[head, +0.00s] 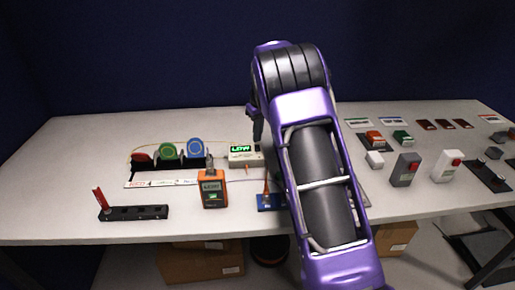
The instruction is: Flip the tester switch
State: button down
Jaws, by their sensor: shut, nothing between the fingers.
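A small white box (239,161) with a lit green display stands on the table, left of my arm. The display seems to read "LOW". An orange handheld meter (213,190) with a dark screen stands in front of it, to the left. I cannot tell which of the two is the tester, and the switch is too small to make out. My gripper (258,142) is shut and empty. It points down by the right end of the white box; whether it touches the box is unclear. My purple arm hides the table to its right.
A rack (168,164) with red, green and blue round pieces stands at the left. A black strip (138,213) with a red stick is at the front left. A blue-based piece (269,202) sits close to my arm.

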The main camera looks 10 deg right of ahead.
aim_at(258, 146)
jog(key=shift+f+b, duration=0.55)
jog(key=shift+f, duration=0.45)
dwell(0.9)
jog(key=shift+r+p, duration=1.9)
jog(key=shift+r, duration=1.65)
